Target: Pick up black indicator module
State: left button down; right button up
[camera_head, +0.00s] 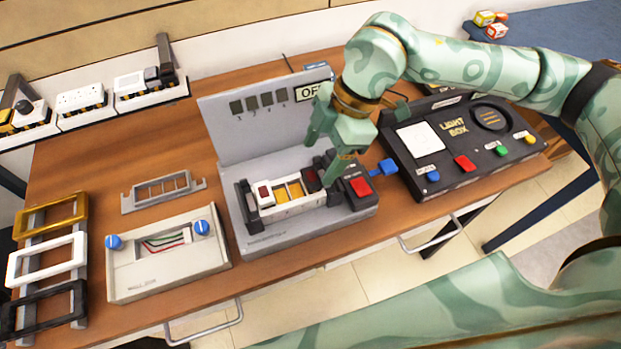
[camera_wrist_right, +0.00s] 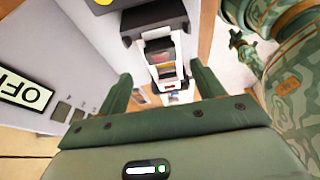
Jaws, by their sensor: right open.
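A small black module with a dark red window (camera_head: 312,180), which looks like the black indicator module, sits at the right end of the white frame (camera_head: 300,204) in the grey test stand (camera_head: 228,165). A similar dark module (camera_head: 263,192) sits at the frame's left end, with yellow modules between. My right gripper (camera_head: 320,165) is open and empty, just above the right end of the frame. In the right wrist view the open fingers (camera_wrist_right: 162,82) point toward the frame with its red and yellow windows (camera_wrist_right: 158,57). I cannot tell whether they touch the module. My left gripper is out of view.
A red-button block (camera_head: 360,187) and blue lever (camera_head: 384,167) stand close right of the frame. The stand's upright panel (camera_head: 215,120) rises behind. A black light box (camera_head: 395,165) lies right; a wall box (camera_head: 140,285) and coloured frames (camera_head: 35,247) lie left.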

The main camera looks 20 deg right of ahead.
aim_at(313, 176)
jog(key=x, duration=0.1)
jog(key=b+x, duration=0.1)
jog(key=x, duration=0.3)
jog(key=shift+d+f+b, duration=0.2)
jog(key=shift+f+b, duration=0.1)
jog(key=shift+b, duration=0.05)
jog(key=shift+r, duration=0.1)
jog(key=shift+s, duration=0.1)
jog(key=c, duration=1.1)
jog(key=shift+o, duration=0.2)
notch_tip(313, 176, up, 4)
jog(key=shift+s+d+r+p, duration=0.1)
jog(key=shift+d+p, duration=0.1)
jog(key=shift+p, duration=0.7)
jog(key=s+d+r+p, duration=0.2)
jog(key=s+d+r, duration=0.6)
jog(key=d, duration=0.2)
jog(key=shift+s+d+r+p, duration=0.25)
jog(key=shift+s+r+p, duration=0.05)
jog(key=shift+r, duration=0.1)
